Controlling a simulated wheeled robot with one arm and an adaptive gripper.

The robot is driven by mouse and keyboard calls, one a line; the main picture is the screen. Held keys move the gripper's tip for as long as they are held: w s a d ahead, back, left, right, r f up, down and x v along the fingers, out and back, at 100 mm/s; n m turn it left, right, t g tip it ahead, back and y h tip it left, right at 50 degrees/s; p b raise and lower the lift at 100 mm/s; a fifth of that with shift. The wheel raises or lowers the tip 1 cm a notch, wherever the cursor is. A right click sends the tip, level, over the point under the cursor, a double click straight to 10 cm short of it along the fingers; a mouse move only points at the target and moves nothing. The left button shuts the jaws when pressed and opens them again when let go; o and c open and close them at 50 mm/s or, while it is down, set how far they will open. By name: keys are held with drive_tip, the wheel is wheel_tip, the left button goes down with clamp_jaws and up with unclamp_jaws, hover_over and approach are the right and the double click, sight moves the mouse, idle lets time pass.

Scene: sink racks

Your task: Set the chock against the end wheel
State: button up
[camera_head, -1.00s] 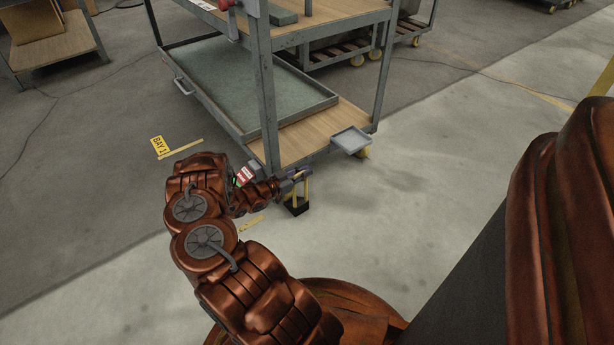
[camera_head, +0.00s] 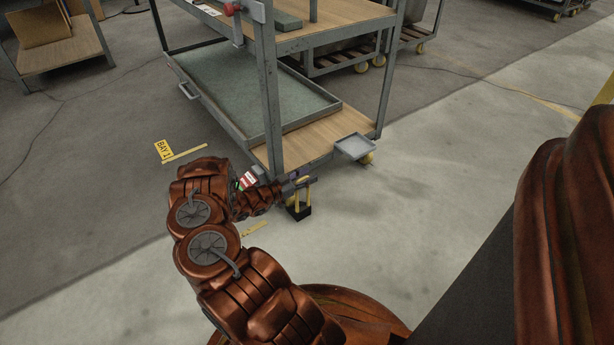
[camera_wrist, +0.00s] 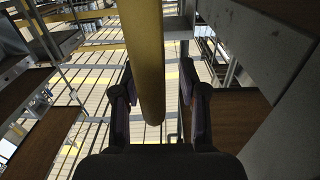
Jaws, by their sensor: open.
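The chock (camera_head: 299,210) is a small black block with upright yellow parts, standing on the floor by the rack's near corner. My gripper (camera_head: 301,182) is at the upper part of the chock. In the wrist view a thick yellow bar (camera_wrist: 145,60), apparently the chock's handle, runs between my two open fingers (camera_wrist: 158,100), with gaps on both sides. One yellow end wheel (camera_head: 367,158) shows under the rack's right end, to the right of the chock. Any wheel at the near-left corner is hidden behind my arm.
The grey metal rack (camera_head: 270,100) has a wooden lower shelf and a small grey tray (camera_head: 355,147) at its right end. A yellow BAY 1 floor label (camera_head: 163,151) lies left. Floor right of the chock is clear. Other carts stand behind.

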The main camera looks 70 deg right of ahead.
drive_tip(key=shift+a, duration=0.1)
drive_tip(key=v, duration=1.2)
idle(0.4)
